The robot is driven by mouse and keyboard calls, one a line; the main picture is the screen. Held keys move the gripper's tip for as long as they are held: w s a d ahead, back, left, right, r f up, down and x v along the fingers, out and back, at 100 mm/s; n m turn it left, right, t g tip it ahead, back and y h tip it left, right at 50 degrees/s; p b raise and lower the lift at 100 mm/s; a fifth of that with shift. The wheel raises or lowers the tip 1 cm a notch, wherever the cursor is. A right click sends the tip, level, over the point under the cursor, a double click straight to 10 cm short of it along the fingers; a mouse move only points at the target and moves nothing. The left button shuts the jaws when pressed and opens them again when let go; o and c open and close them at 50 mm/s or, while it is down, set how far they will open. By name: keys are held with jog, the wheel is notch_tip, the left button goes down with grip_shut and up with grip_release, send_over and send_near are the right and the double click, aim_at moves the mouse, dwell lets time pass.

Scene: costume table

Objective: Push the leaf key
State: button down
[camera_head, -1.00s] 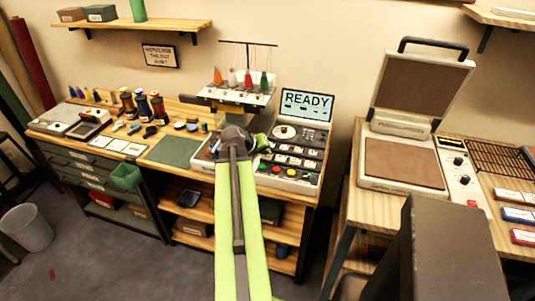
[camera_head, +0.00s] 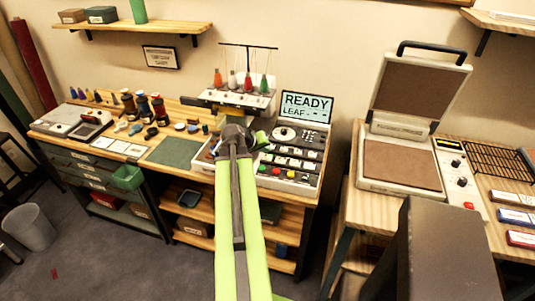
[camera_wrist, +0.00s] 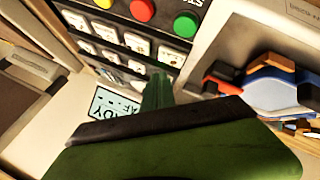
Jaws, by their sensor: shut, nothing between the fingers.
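The control panel (camera_head: 291,160) stands on the wooden bench, with white picture keys and yellow, red and green round buttons. Its raised screen (camera_head: 306,106) reads "READY" and "LEAF -" below. My gripper (camera_head: 260,141) is at the panel's left side. In the wrist view, my shut green fingertips (camera_wrist: 157,92) are over the key area, close to a white key (camera_wrist: 171,55) at the row's end. I cannot read the key pictures clearly, nor tell whether the tips touch a key. The fingers partly hide the screen (camera_wrist: 118,103) in that view.
An embroidery head with coloured thread cones (camera_head: 240,82) stands behind my gripper. A heat press (camera_head: 403,165) with a raised lid is on the right bench. A green mat (camera_head: 174,152) lies left of my arm. In the wrist view, orange and blue objects (camera_wrist: 268,88) lie beside the panel.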

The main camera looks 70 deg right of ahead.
aim_at(265, 158)
notch_tip(265, 158, up, 6)
jog(key=p, duration=0.4)
jog(key=shift+f+p, duration=0.25)
jog(key=shift+p, duration=0.15)
